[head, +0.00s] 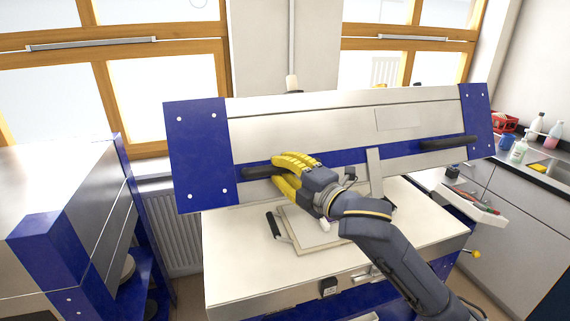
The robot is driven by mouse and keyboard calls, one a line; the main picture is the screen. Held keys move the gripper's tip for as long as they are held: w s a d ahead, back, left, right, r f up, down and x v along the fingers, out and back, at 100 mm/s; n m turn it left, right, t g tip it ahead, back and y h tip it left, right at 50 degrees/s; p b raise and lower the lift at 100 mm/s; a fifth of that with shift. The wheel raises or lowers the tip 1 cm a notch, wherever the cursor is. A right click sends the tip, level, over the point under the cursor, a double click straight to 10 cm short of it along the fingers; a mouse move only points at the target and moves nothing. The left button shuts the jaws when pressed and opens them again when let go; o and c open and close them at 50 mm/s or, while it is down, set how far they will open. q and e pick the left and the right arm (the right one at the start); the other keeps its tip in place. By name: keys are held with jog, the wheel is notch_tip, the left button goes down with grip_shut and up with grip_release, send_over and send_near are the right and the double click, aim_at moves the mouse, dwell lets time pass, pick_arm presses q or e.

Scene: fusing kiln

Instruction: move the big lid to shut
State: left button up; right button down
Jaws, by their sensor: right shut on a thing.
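The big lid (330,121) of the kiln is a wide metal panel with blue ends, a blue stripe and two dark handles. It stands raised and tilted above the pale kiln bed (245,277). My right gripper (281,174), with yellow fingers, is shut on the lid's left dark handle (257,173). The fingers hide part of that handle. The right dark handle (448,143) is free. My left gripper is not in view.
A flat pale board (308,238) and a dark-handled tool (273,225) lie on the bed under the lid. A blue and metal unit (75,215) stands close at the left. A side tray (470,205) and a counter with bottles (519,150) are at the right.

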jog(key=c, duration=1.2)
grip_release()
jog(key=shift+v, duration=3.7)
jog(key=shift+f, duration=0.1)
